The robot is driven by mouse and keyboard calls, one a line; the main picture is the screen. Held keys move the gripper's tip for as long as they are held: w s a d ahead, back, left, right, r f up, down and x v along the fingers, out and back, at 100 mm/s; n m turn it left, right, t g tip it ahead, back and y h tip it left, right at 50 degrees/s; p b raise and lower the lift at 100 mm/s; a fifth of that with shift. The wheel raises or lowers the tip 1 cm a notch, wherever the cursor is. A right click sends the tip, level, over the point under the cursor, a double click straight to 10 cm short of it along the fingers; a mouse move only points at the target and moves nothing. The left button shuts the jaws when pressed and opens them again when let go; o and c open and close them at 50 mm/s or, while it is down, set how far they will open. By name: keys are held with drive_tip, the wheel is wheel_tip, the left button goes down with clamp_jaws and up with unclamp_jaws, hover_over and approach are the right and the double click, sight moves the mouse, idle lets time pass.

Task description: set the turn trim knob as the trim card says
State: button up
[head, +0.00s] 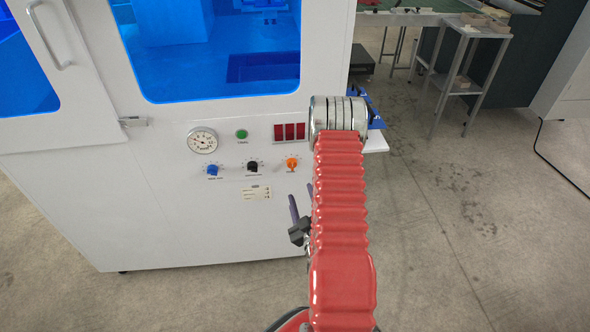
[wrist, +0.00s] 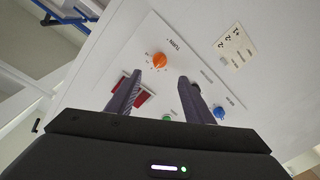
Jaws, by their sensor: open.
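The orange turn knob (head: 292,163) is at the right end of a row of three knobs on the white machine's front panel. In the wrist view the orange knob (wrist: 160,60) sits beside the label "TURN", just beyond and between my fingertips. Its exact pointer setting is too small to read.
A black knob (head: 253,166) and a blue knob (head: 212,170) are to the left of the orange one. Above are a round gauge (head: 203,141), a green button (head: 242,134) and red displays (head: 290,132). Open floor lies right of the machine.

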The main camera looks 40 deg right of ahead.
sight(293, 168)
drive_tip(key=x, duration=1.3)
drive_tip(key=shift+s, duration=0.1)
drive_tip(key=shift+c, duration=0.6)
drive_tip(key=c, duration=0.9)
drive_tip(key=shift+d, duration=0.25)
drive_tip(key=shift+a, duration=0.15)
